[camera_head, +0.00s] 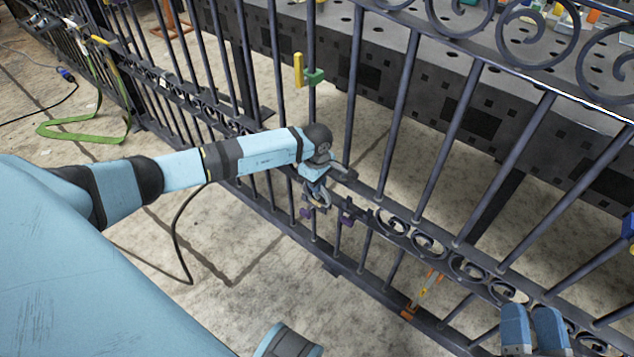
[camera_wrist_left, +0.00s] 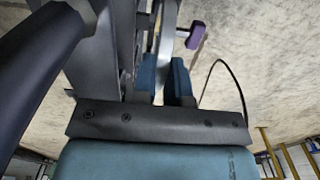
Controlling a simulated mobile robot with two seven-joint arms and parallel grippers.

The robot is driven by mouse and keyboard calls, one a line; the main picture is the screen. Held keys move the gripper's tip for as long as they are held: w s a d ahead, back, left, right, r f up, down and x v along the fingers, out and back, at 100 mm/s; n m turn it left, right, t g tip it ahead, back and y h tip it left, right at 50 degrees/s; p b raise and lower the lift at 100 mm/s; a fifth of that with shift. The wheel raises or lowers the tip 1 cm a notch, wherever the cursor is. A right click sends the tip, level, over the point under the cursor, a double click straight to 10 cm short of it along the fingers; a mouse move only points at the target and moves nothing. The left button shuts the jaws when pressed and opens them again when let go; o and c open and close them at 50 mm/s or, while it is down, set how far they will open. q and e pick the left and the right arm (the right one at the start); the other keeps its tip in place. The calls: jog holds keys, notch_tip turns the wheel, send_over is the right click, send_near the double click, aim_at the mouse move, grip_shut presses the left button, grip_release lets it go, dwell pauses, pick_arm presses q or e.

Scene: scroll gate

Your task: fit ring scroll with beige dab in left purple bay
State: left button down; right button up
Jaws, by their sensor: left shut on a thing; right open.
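My left gripper (camera_head: 318,192) is at the gate (camera_head: 405,85), low in front of the scroll band. Its blue fingers (camera_wrist_left: 166,80) are shut on a thin grey curved piece (camera_wrist_left: 166,45), which appears to be the ring scroll (camera_head: 321,198). I cannot make out a beige dab on it. Purple marks, one at the left (camera_head: 306,213) and one at the right (camera_head: 347,216), flank the gripper at the bay. A purple block (camera_wrist_left: 190,35) shows just beyond the fingers. Whether the scroll is seated is hidden. My right gripper (camera_head: 534,325) is open and empty at lower right.
Several fixed scrolls (camera_head: 402,237) run along the lower band to the right. A yellow and green clamp (camera_head: 306,73) is on a bar above. An orange-marked piece (camera_head: 425,290) is lower right. A dark perforated table (camera_head: 450,85) stands behind the gate.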

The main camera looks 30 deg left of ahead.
pick_arm(q)
jog(key=shift+f, duration=0.1)
jog(key=c, duration=1.1)
grip_release()
pick_arm(e)
jog(key=shift+a, duration=0.1)
pick_arm(q)
notch_tip(320, 180, up, 6)
jog(key=shift+f+p, duration=0.15)
jog(key=shift+p, duration=0.85)
notch_tip(320, 180, up, 8)
jog(key=p, duration=0.2)
pick_arm(e)
jog(key=shift+w+d+f+g+h, duration=0.1)
jog(key=shift+d+f+g+h, duration=0.3)
jog(key=shift+d+g+h, duration=0.25)
jog(key=shift+a, duration=0.1)
